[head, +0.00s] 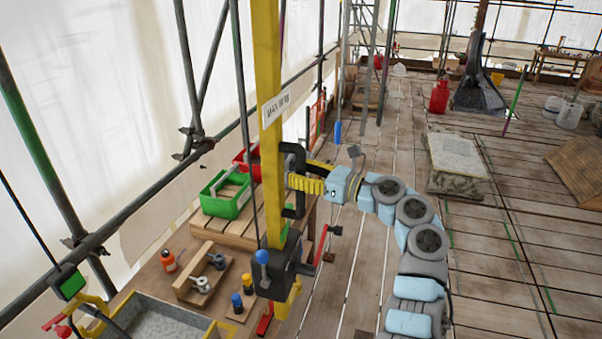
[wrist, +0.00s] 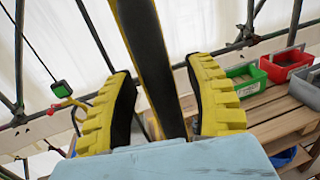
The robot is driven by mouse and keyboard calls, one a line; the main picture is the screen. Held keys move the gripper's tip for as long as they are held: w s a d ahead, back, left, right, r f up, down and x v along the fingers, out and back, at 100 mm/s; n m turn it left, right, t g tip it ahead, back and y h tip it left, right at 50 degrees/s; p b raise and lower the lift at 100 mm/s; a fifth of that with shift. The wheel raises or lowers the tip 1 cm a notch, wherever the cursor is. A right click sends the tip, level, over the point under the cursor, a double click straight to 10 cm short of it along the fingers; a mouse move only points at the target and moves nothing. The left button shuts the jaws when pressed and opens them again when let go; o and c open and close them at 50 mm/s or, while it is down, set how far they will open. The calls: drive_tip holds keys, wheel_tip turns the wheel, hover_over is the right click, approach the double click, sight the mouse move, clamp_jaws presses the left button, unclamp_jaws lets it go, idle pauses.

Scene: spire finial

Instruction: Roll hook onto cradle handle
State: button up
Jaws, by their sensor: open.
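A yellow upright post (head: 268,90) with a weight-limit label carries a black D-shaped handle (head: 299,205). My gripper (head: 300,176) is at this handle with its yellow ribbed fingers apart. In the wrist view my gripper (wrist: 163,105) has one finger on each side of a dark bar with a yellow edge (wrist: 148,60); contact cannot be told. At the lower left hangs a cable with a green-faced box (head: 69,283) and yellow and red hook-like parts (head: 62,325). They also show in the wrist view (wrist: 66,104). Which part is the cradle handle is unclear.
A black block with a blue knob (head: 262,257) sits low on the post. Green (head: 226,194) and red bins stand on a pallet. A grey-filled tub (head: 160,322), an orange bottle (head: 168,260) and small parts share the bench. Scaffold tubes line the left; planked floor lies right.

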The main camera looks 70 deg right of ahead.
drive_tip(key=shift+s, duration=0.1)
drive_tip(key=s+a, duration=0.1)
drive_tip(key=s, duration=1)
drive_tip(key=shift+s, duration=0.4)
